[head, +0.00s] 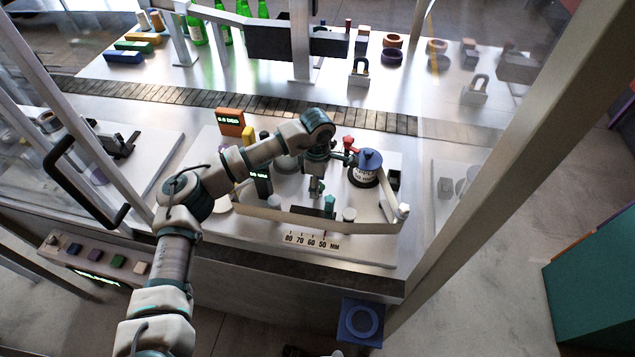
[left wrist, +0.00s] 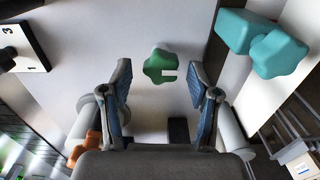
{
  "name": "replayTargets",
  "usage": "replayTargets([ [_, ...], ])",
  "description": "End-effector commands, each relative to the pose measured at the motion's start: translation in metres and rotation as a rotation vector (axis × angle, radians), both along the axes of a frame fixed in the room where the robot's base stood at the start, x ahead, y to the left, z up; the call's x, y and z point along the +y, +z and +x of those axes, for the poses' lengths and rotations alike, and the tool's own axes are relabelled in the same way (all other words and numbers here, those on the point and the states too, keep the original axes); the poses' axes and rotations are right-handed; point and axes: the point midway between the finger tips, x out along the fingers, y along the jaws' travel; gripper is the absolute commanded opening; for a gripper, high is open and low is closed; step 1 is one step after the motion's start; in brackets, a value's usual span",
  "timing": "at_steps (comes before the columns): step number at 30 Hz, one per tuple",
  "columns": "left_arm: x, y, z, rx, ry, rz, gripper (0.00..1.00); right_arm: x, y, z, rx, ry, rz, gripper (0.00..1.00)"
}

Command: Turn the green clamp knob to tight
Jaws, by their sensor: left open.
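The green clamp knob (left wrist: 160,66) shows in the left wrist view as a lobed green knob with a white mark on its right part. It lies against a pale plate, beyond and between my fingertips. My left gripper (left wrist: 160,82) is open, one finger on each side of the knob's line, with nothing between them. In the head view my left gripper (head: 316,188) points down over the pale work plate (head: 275,205). A teal-green part (head: 329,206) stands close beside it; I cannot tell whether this is the knob. My right gripper is not in view.
A teal lobed part (left wrist: 265,42) sits at upper right in the left wrist view, and an orange knob (left wrist: 78,153) at lower left. A blue-capped pot (head: 368,168) stands right of my gripper. A scale marked in MM (head: 312,241) lies at the plate's front. A frame post (head: 515,125) rises at right.

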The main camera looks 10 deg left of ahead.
Motion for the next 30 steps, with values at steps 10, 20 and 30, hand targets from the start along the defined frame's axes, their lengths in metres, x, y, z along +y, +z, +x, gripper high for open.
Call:
replayTargets([
  [10,0.0,0.046,0.002,-0.004,0.0,-0.001,0.61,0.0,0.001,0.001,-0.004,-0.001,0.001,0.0],
  [20,0.0,0.108,0.003,0.0,-0.001,0.0,0.61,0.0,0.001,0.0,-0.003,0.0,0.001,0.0],
  [30,0.001,0.118,0.003,0.002,0.0,0.0,0.61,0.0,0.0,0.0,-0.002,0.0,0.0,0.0],
])
